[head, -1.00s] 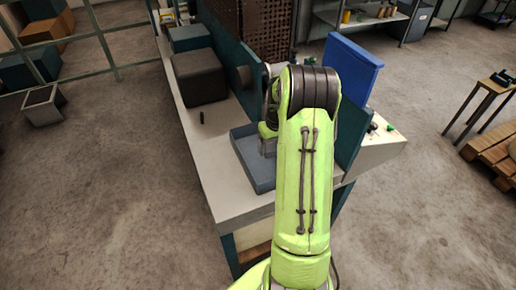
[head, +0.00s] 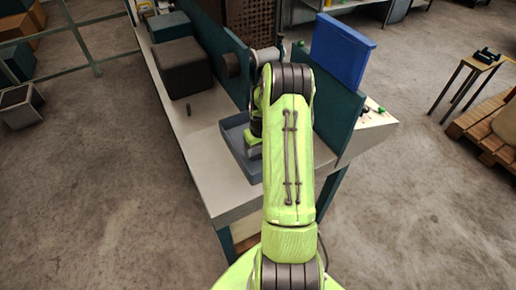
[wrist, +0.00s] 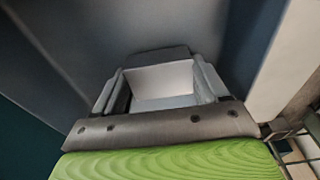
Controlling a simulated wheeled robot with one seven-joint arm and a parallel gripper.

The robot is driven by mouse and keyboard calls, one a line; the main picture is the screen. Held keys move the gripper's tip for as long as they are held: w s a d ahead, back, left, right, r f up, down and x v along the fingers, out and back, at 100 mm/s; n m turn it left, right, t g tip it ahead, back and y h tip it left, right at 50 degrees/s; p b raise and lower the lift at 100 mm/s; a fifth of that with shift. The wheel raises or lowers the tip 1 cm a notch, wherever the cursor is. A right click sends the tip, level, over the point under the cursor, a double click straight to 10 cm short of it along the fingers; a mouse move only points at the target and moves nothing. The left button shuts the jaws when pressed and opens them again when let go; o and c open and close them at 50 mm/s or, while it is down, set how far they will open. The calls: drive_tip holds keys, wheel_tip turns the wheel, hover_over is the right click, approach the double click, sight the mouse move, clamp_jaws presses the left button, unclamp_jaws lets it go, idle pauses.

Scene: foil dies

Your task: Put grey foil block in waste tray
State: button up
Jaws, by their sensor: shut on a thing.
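The grey foil block (wrist: 160,82) shows in the wrist view as a pale, flat-faced block between my two fingers. My gripper (wrist: 160,92) is shut on it. In the head view, my gripper (head: 254,150) is at the blue-grey waste tray (head: 231,126), inside its outline, and my arm hides much of the tray's right side. The tray's grey surface (wrist: 90,45) fills much of the wrist view around the block. The block is hidden in the head view, and I cannot tell whether it touches the tray floor.
The tray stands on a pale bench (head: 203,178). A small dark upright piece (head: 188,109) stands left of the tray, and a dark box (head: 184,67) behind it. A teal panel (head: 336,112) and a blue board (head: 342,50) rise to the right of my arm.

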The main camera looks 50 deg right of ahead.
sight(260, 153)
drive_tip(key=o, duration=1)
drive_tip(key=shift+f, duration=0.15)
wheel_tip(260, 153, up, 12)
drive_tip(key=s+p, duration=0.1)
drive_tip(key=p, duration=0.1)
drive_tip(key=s+a+r+n+t+h, duration=0.1)
drive_tip(key=s+a+r+n, duration=0.1)
drive_tip(key=a+r, duration=1.25)
drive_tip(key=s+a+r+t, duration=0.1)
drive_tip(key=s+a, duration=0.4)
drive_tip(key=s+a+r+n+t+y, duration=0.1)
drive_tip(key=s+a, duration=0.3)
drive_tip(key=s, duration=0.1)
drive_tip(key=s+a+r+t, duration=0.1)
drive_tip(key=s+a+r, duration=0.1)
drive_tip(key=s+a, duration=0.3)
drive_tip(key=shift+s+a+n, duration=0.3)
drive_tip(key=shift+s+a, duration=0.05)
drive_tip(key=shift+s, duration=0.25)
